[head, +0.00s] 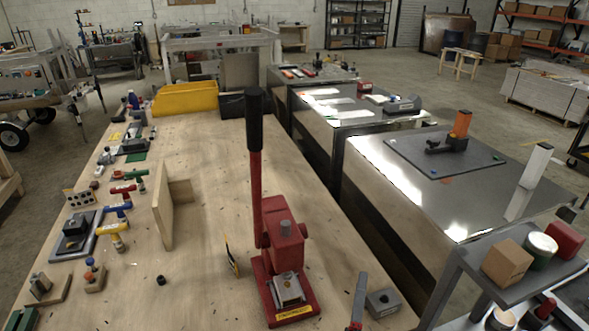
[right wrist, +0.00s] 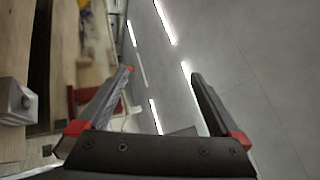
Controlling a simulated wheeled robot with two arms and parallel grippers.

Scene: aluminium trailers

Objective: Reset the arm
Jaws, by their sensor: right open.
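A red hand press (head: 285,250) stands on the wooden bench in the head view. Its lever arm has a red shaft and a long black grip (head: 254,118), and it stands almost straight up. My right gripper (right wrist: 162,72) is open and empty in the right wrist view, with a clear gap between its two dark fingers. In the head view, what looks like one of its fingers (head: 359,297) shows at the bottom edge, to the right of the press and apart from it. The rest of the hand is hidden or out of frame. My left gripper is not in view.
A small grey block (head: 382,302) lies right of the press; a wooden angle bracket (head: 163,212) stands left. Several clamps and tools line the bench's left side. Yellow bins (head: 186,100) stand at the back. A metal table (head: 385,180) and a loaded shelf (head: 480,262) are on the right.

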